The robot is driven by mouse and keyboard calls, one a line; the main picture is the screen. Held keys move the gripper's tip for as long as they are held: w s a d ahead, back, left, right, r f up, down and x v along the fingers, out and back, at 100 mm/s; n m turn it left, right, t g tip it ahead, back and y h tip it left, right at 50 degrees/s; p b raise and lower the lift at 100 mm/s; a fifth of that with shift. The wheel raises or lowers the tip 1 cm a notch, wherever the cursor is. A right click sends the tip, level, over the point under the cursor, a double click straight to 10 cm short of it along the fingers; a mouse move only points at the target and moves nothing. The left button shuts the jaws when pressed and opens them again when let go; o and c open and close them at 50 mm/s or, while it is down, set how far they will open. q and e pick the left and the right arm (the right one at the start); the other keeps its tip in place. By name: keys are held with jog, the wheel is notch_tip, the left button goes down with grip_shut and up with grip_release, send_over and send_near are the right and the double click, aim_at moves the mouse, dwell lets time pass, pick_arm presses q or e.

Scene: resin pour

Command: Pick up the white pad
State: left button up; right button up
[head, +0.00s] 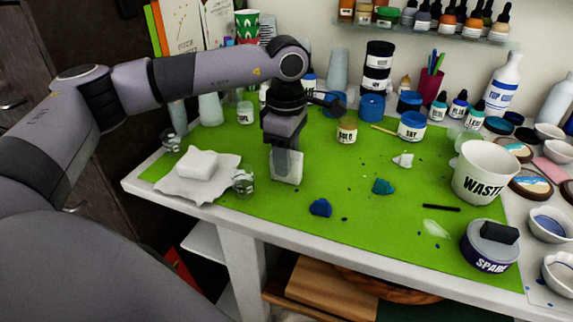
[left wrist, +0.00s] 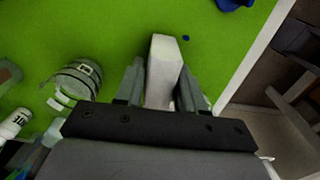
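A white pad (head: 287,169) stands upright on the green mat (head: 345,215); its upper part is hidden behind my left gripper in the head view. My left gripper (head: 286,160) points down at it. In the left wrist view the white pad (left wrist: 163,62) lies between the two grey fingers of my left gripper (left wrist: 161,85). The fingers are close on both sides of the pad; I cannot tell whether both press on it. My right gripper is in neither view.
A white block (head: 198,164) lies on crumpled white paper (head: 172,187) at left. A small glass jar (head: 243,182) stands between paper and pad, and also shows in the left wrist view (left wrist: 78,78). A waste cup (head: 484,172) stands right.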

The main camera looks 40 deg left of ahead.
pick_arm(q)
jog(key=c, duration=0.5)
jog(key=shift+r, duration=0.1)
notch_tip(320, 180, up, 20)
jog(key=shift+f+p, duration=0.1)
jog(key=shift+p, duration=0.75)
